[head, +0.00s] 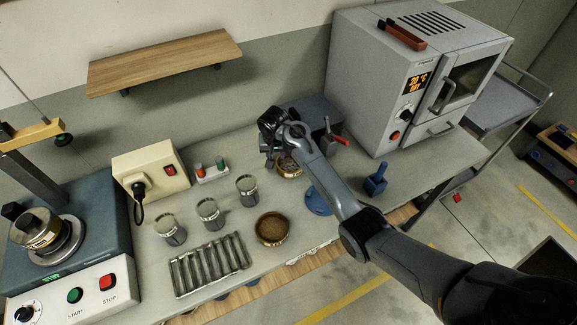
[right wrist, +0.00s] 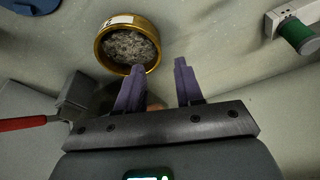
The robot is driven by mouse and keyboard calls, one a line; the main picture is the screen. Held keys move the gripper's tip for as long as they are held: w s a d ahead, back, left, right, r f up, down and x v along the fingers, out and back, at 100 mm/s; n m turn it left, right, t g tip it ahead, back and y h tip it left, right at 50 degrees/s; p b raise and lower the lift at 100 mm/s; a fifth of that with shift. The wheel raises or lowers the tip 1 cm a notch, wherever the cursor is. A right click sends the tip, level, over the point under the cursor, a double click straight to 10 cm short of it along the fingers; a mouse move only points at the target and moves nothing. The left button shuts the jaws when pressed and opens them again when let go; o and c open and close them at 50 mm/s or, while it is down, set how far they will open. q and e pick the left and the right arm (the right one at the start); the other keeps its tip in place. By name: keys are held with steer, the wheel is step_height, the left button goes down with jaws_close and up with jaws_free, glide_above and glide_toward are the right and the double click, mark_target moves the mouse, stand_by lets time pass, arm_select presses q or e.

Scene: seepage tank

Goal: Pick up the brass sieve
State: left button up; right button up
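A round brass sieve (head: 289,168) holding grey grains is on the bench beneath my right gripper, partly hidden by my arm. It also shows in the right wrist view (right wrist: 128,46), ahead and left of the fingers. Another brass pan (head: 271,229) with brown grains sits nearer the bench front. A third brass-rimmed sieve (head: 38,229) is on the machine at far left. My right gripper (right wrist: 159,68) is open, with nothing gripped between its fingers; in the head view (head: 270,156) it is over the back of the bench. My left gripper is out of view.
Several glass jars (head: 208,212) and a grey ribbed rack (head: 209,265) stand on the left of the bench. A grey oven (head: 385,85) stands behind right. A red-handled tool (head: 341,140), blue scoop (head: 375,180) and blue round object (head: 317,203) lie near my arm.

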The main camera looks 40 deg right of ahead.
mark_target(290, 165)
steer(key=shift+b+x, duration=0.65)
steer(key=shift+x, duration=2.85)
steer(key=shift+d+r, duration=0.1)
steer(key=shift+d, duration=0.05)
jaws_close()
